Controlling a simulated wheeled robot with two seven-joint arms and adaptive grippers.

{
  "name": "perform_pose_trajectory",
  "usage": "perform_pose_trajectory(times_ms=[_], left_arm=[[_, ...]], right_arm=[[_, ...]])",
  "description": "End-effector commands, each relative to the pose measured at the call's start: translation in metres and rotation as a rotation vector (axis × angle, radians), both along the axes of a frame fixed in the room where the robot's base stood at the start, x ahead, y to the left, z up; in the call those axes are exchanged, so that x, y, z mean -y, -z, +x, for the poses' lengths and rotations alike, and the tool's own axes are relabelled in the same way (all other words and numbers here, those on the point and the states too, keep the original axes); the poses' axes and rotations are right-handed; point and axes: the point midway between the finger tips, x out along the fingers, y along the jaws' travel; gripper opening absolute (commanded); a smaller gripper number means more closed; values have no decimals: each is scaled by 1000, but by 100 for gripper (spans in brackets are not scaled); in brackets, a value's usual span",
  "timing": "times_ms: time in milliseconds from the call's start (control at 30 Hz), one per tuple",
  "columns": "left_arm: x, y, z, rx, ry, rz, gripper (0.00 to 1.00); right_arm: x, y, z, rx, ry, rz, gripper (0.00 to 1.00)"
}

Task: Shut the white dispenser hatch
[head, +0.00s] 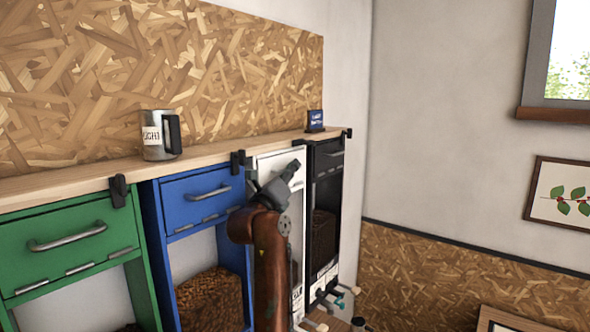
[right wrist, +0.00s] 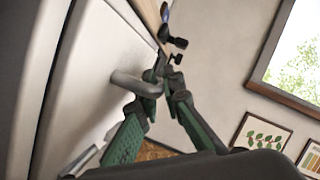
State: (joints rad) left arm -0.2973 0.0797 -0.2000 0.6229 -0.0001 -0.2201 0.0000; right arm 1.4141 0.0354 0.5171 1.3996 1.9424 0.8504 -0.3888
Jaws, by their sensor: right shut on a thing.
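The white dispenser hatch (head: 268,163) is at the top of the white dispenser, between the blue and black ones in the head view. My right gripper (head: 291,172) is in front of it and hides much of its face. In the right wrist view the white panel (right wrist: 92,75) fills the left side, and its grey bar handle (right wrist: 136,84) reaches between the green fingers of my right gripper (right wrist: 160,88), which is shut on it. How far the hatch stands open cannot be told. My left gripper is not in view.
The blue hatch (head: 203,195) and green hatch (head: 70,243) are to the left, the black dispenser (head: 326,165) close on the right. Black clips (head: 237,162) sit along the wooden shelf (head: 60,185), which bears a metal mug (head: 158,137) and a small blue sign (head: 315,120).

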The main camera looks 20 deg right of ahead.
Motion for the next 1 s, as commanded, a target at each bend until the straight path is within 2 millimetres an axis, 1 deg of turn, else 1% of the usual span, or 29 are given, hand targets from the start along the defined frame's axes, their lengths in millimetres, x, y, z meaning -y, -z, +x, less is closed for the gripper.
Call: perform_pose_trajectory(times_ms=[433, 467, 567, 867, 1000], left_arm=[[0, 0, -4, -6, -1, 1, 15], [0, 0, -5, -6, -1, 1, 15], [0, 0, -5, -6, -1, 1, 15], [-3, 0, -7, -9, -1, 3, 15], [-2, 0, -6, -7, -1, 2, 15]], right_arm=[[-2, 0, 1, 1, -3, 0, 0], [-2, 0, 1, 1, -3, 0, 9], [-2, 0, 1, 0, -3, 0, 15], [-2, 1, 0, 0, -1, 1, 15], [-14, 6, -9, 1, -4, 2, 15]])
